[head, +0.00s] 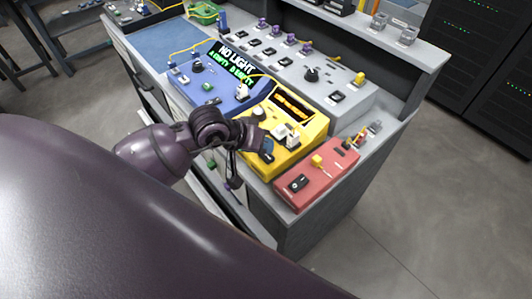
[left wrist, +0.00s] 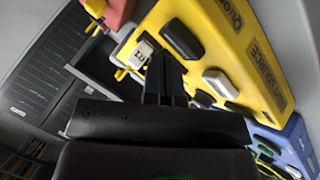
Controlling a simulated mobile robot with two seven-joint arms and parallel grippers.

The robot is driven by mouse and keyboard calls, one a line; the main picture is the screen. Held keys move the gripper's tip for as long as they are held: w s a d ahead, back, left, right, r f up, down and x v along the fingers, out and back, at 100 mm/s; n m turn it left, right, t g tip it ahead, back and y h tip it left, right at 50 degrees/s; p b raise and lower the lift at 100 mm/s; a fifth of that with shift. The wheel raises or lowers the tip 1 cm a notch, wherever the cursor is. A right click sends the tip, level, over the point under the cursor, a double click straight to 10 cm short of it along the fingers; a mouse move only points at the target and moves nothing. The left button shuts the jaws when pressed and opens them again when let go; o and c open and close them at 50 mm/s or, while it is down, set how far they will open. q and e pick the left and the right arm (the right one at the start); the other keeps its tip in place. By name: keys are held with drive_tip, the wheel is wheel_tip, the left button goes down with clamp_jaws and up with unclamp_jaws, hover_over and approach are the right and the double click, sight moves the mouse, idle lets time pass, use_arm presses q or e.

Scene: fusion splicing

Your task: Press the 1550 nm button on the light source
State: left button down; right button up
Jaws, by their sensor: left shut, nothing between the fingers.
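The light source is the yellow box (head: 310,133) on the bench, with a dark display, a round knob and several buttons on its top. In the left wrist view its yellow face (left wrist: 232,30) carries black lettering ending in "SOURCE". That face shows a white button (left wrist: 140,54) with blurred dark marks, a dark button (left wrist: 182,39) and a grey button (left wrist: 220,83). I cannot read which is 1550 nm. My left gripper (head: 264,141) is shut and empty, over the front part of the yellow box. Its fingertips (left wrist: 163,62) appear close to the white and dark buttons; contact is unclear.
A blue device (head: 215,92) reading "NO LIGHT" stands left of the yellow box. A red box (head: 315,178) with a black switch is to its right. A grey unit (head: 335,82) with a knob stands behind. Dark racks (head: 485,50) are at the back right.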

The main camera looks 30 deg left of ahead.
use_arm(q)
drive_tip(key=shift+r, duration=0.45)
use_arm(e)
drive_tip(key=shift+s, duration=0.3)
use_arm(q)
drive_tip(key=shift+r+p, duration=0.85)
drive_tip(key=shift+r, duration=0.6)
drive_tip(key=shift+r+p, duration=0.35)
drive_tip(key=shift+r, duration=0.75)
drive_tip(key=shift+f, duration=0.1)
use_arm(e)
drive_tip(key=shift+w+r, duration=0.25)
drive_tip(key=shift+r, duration=0.6)
drive_tip(key=shift+w+r, duration=0.2)
drive_tip(key=shift+r, duration=0.6)
drive_tip(key=shift+w+r, duration=0.1)
drive_tip(key=shift+w, duration=0.05)
